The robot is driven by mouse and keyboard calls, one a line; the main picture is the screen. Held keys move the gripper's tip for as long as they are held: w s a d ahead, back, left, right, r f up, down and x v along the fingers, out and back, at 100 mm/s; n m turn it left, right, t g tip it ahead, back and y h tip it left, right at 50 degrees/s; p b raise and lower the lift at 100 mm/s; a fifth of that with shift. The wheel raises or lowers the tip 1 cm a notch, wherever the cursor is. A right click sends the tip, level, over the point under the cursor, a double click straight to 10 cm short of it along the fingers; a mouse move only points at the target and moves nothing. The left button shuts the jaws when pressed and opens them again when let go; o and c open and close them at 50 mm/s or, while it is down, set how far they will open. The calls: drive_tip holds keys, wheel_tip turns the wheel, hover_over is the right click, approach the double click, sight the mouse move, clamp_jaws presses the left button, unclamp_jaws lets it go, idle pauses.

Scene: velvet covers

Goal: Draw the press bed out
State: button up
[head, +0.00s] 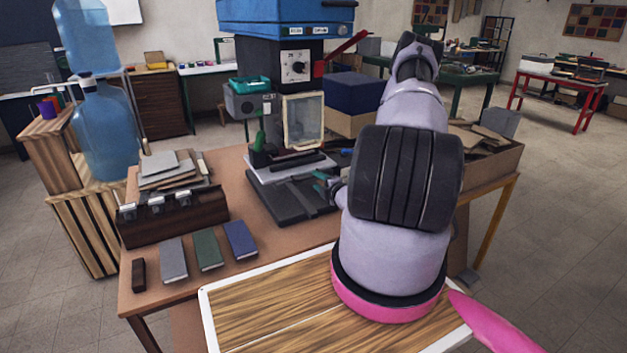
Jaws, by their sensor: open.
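The press (297,68) stands on the brown table, with a blue head, a dial on its dark front and a red lever (347,50) at its right. Below the head, a light grey plate, which looks like the press bed (268,176), sits low over a black base (275,208). A dark bar lies on the plate.
Grey, green and blue covers (207,249) lie at the table's front left, by a dark wooden rack (173,216). Stacked sheets (169,168) lie behind. A framed pane (303,121) stands before the press. An open box (485,160) is at the right.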

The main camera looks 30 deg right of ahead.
sight(312, 177)
drive_tip(key=shift+x, duration=1.7)
clamp_jaws()
